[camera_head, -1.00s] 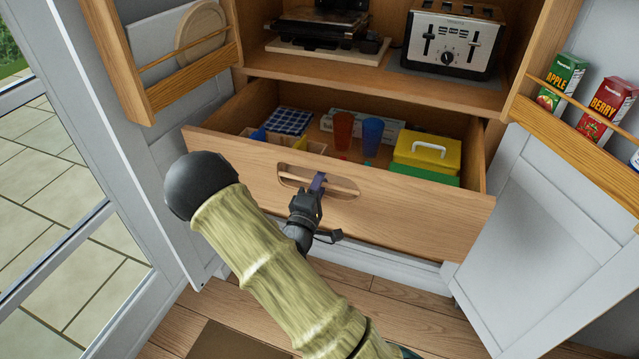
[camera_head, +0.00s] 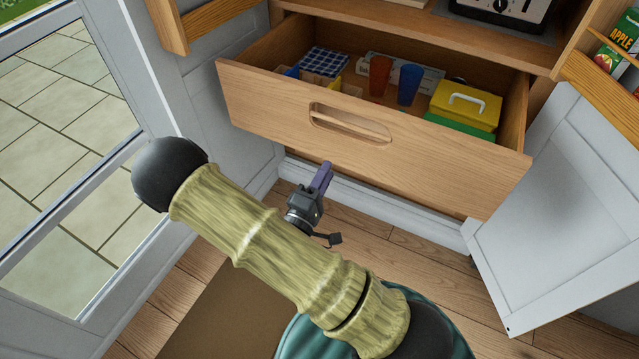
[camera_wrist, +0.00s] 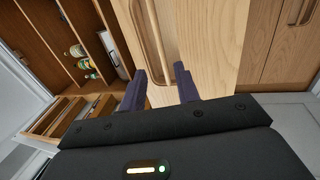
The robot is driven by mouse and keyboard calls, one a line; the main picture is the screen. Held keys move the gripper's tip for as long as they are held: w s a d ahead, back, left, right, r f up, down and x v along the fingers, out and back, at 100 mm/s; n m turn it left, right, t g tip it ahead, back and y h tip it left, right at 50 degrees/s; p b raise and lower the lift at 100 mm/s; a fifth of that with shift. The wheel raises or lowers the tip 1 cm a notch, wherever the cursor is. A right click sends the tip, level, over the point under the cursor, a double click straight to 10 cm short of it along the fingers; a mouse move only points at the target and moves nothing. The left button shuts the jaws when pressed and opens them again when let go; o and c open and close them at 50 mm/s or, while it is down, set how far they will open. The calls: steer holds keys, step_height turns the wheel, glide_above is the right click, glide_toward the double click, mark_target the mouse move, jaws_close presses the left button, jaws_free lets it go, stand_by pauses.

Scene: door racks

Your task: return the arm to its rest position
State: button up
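My gripper (camera_head: 322,178) is below and in front of the open wooden drawer (camera_head: 262,108), apart from its handle slot (camera_head: 350,124). In the wrist view my gripper (camera_wrist: 160,88) shows its two dark purple fingers spread with nothing between them. The drawer front (camera_wrist: 205,40) and its long handle recess (camera_wrist: 153,40) lie beyond the fingertips. My arm is bent across the lower middle of the head view.
The drawer holds a red cup (camera_head: 379,75), a blue cup (camera_head: 409,84), a yellow box (camera_head: 465,104) and a checkered item (camera_head: 324,62). Cabinet doors stand open left (camera_head: 215,90) and right (camera_head: 545,210). Wooden floor (camera_head: 400,265) is clear below.

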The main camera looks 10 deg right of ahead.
steer(key=shift+v, duration=1.15)
steer(key=w+f+m+g+y, duration=0.5)
steer(key=m+g+y, duration=0.2)
steer(key=m+y, duration=0.1)
steer(key=s+d+r+m+g+y, duration=0.1)
steer(key=s+d+r+g+y, duration=0.15)
steer(key=s+r, duration=0.3)
steer(key=s+d+r+m+g+y, duration=0.1)
steer(key=s+d+r+g+y, duration=0.15)
steer(key=s+r+g, duration=0.35)
step_height(320, 180, up, 22)
steer(key=s+t+p, duration=0.1)
steer(key=t+p, duration=0.1)
steer(key=p, duration=2.1)
steer(key=shift+a+f, duration=0.25)
